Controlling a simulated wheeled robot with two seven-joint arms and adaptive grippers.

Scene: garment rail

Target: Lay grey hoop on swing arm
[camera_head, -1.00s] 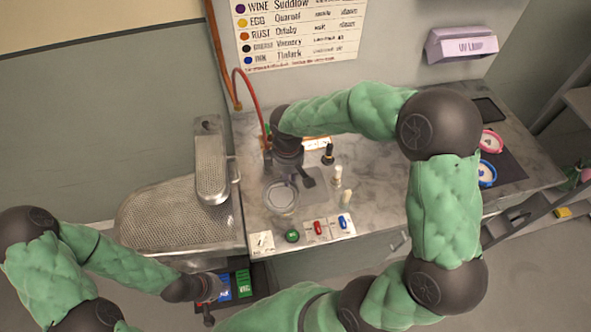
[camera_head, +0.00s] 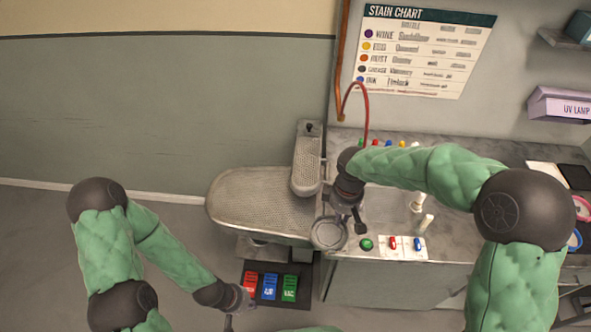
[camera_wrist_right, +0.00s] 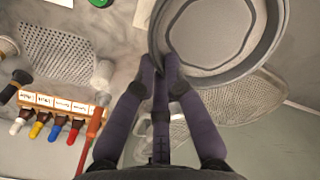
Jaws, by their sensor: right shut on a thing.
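The grey hoop (camera_head: 329,247) is a round ring with a pale inside, held near the front left edge of the counter in the head view. My right gripper (camera_head: 356,226) is shut on the hoop's rim; the right wrist view shows both fingertips (camera_wrist_right: 161,62) together at the rim of the grey hoop (camera_wrist_right: 156,38). The swing arm (camera_head: 306,172) is a narrow perforated metal board above the larger perforated board (camera_head: 255,195), to the left of the hoop. My left gripper (camera_head: 236,308) is low at the pedals; its fingers are too small to judge.
Red, blue and green pedals (camera_head: 269,287) sit on a dark base below the board. The counter (camera_head: 385,225) holds a green button (camera_head: 366,244), red and blue switches and pale bottles (camera_head: 424,222). A red hose (camera_head: 365,105) rises behind my right arm.

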